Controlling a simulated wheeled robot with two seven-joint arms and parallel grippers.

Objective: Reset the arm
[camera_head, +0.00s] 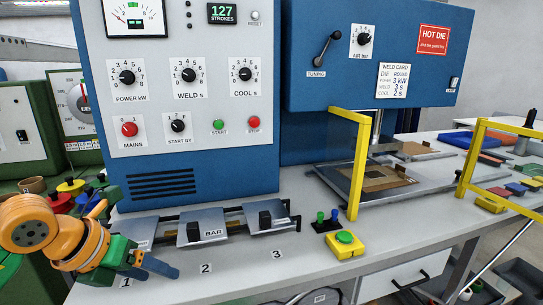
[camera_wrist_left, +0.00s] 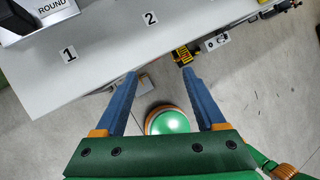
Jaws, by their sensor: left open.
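My left arm comes in at the lower left of the head view, with orange and green links. Its left gripper (camera_head: 160,268) has blue fingers and is near the front left of the workbench, by the number 1 label (camera_head: 127,282). In the left wrist view the two blue fingers of the left gripper (camera_wrist_left: 160,74) stand wide apart with nothing between them. Beyond them are the bench's front edge and the grey floor. My right gripper is in neither view.
The white bench (camera_head: 225,270) carries sliding plates, one marked BAR (camera_head: 203,232), and a yellow box with a green button (camera_head: 344,243). The blue welder cabinet (camera_head: 180,120) stands behind. Yellow guard posts (camera_head: 354,165) rise at the right. A ROUND-labelled plate (camera_wrist_left: 52,8) shows in the wrist view.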

